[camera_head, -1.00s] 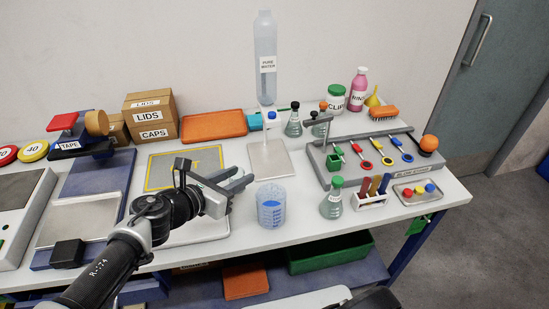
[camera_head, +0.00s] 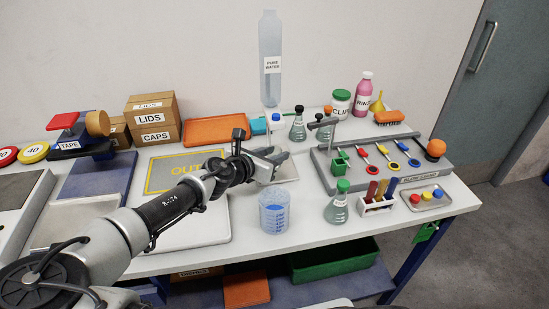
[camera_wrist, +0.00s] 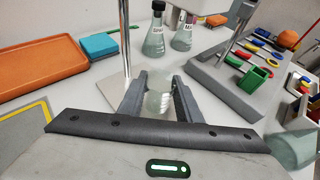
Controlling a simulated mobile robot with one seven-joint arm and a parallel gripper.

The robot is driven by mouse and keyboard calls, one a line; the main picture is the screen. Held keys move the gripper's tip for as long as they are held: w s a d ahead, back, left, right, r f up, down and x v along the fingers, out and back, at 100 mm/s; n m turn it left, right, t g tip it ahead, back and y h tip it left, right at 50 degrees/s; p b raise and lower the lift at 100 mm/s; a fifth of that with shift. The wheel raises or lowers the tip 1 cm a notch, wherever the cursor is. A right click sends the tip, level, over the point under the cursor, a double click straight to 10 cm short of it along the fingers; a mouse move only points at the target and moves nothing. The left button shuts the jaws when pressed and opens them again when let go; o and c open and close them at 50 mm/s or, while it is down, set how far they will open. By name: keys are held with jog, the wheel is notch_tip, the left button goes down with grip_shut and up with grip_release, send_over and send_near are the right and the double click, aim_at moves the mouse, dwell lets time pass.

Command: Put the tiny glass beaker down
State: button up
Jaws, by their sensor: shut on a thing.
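The tiny glass beaker (camera_wrist: 159,102) is clear and faint, and shows between the two fingers in the wrist view. My gripper (camera_wrist: 160,88) is shut on it. In the head view my gripper (camera_head: 280,156) reaches over the pale base plate (camera_head: 262,174) of the rod stand. The beaker cannot be made out there, and I cannot tell whether it touches anything below.
A larger beaker with blue markings (camera_head: 274,212) stands in front of my gripper. A grey mat with a yellow outline (camera_head: 160,172) lies left. Flasks (camera_head: 298,126) stand behind, and a grey tool rack (camera_head: 400,165) is right. An orange tray (camera_head: 215,130) lies behind.

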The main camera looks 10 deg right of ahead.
jog(key=shift+f, duration=0.35)
jog(key=o, duration=1.1)
jog(key=shift+r, duration=0.2)
jog(key=p+v, duration=0.2)
jog(key=v, duration=1)
jog(key=shift+d, duration=0.1)
jog(key=shift+r+p, duration=0.1)
jog(key=shift+p, duration=0.25)
